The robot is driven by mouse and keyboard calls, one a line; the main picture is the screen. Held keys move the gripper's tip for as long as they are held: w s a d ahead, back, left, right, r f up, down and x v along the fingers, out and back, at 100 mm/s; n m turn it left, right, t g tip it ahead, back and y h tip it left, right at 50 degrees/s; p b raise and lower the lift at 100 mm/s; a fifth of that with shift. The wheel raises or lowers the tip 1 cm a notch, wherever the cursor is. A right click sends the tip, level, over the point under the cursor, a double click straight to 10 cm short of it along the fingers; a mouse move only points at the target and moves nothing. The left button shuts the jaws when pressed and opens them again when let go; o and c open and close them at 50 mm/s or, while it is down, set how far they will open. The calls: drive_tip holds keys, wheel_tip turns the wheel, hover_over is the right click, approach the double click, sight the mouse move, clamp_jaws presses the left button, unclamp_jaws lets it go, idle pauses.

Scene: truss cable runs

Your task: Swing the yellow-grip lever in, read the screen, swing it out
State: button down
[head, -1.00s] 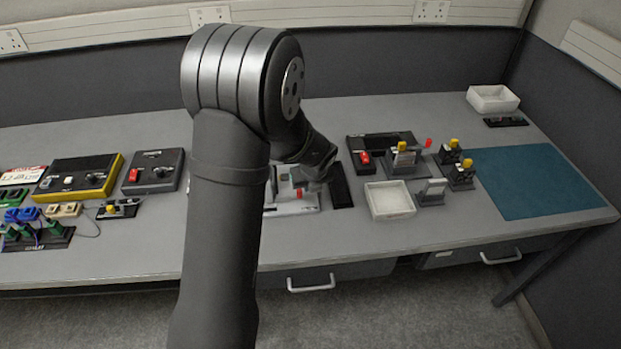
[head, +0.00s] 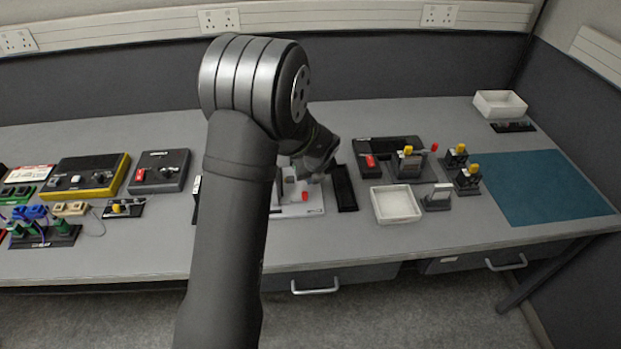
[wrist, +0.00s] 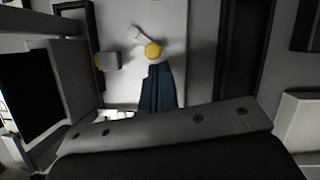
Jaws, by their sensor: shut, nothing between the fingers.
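The yellow grip (wrist: 152,50) is a round knob on a short pale lever, over a white panel (wrist: 190,25) in the wrist view. My gripper (wrist: 156,68) is shut and empty, its dark blue-grey fingertips just below the yellow grip in that picture. They look very near it; I cannot tell whether they touch. A dark screen-like face (wrist: 28,85) is at the left of the wrist view, seen at a slant, with no readable text. In the head view the pale unit (head: 312,207) is partly hidden by my arm, and the yellow grip is not visible.
A black slab (head: 344,188) lies right of the unit. Further right are a white tray (head: 396,204), a black unit with a red switch (head: 370,162), several yellow-topped blocks (head: 467,174) and a teal mat (head: 540,185). Consoles (head: 158,172) and cabled connectors (head: 42,235) stand left.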

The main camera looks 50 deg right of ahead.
drive_tip(key=shift+s+d+n+y, duration=0.1)
drive_tip(key=shift+d+n+y, duration=0.4)
drive_tip(key=shift+n, duration=0.5)
drive_tip(key=shift+d+n+t+y, duration=0.3)
drive_tip(key=shift+d+n, duration=0.4)
drive_tip(key=shift+n, duration=0.4)
drive_tip(key=shift+w+d+n+y, duration=0.35)
drive_tip(key=shift+d+n+y, duration=0.25)
drive_tip(key=shift+n, duration=0.7)
drive_tip(key=shift+w+d+n+y, duration=0.35)
drive_tip(key=shift+d+n, duration=0.35)
drive_tip(key=shift+n, duration=0.6)
drive_tip(key=shift+w+d+n+g+y, duration=0.2)
drive_tip(key=shift+w+d+n+y, duration=0.2)
drive_tip(key=shift+n, duration=0.65)
drive_tip(key=shift+w+d+n+g+y, duration=0.2)
drive_tip(key=shift+w+d+n+y, duration=0.2)
drive_tip(key=shift+n, duration=0.65)
drive_tip(key=shift+w+n, duration=0.2)
drive_tip(key=shift+n, duration=0.2)
drive_tip(key=shift+a, duration=0.1)
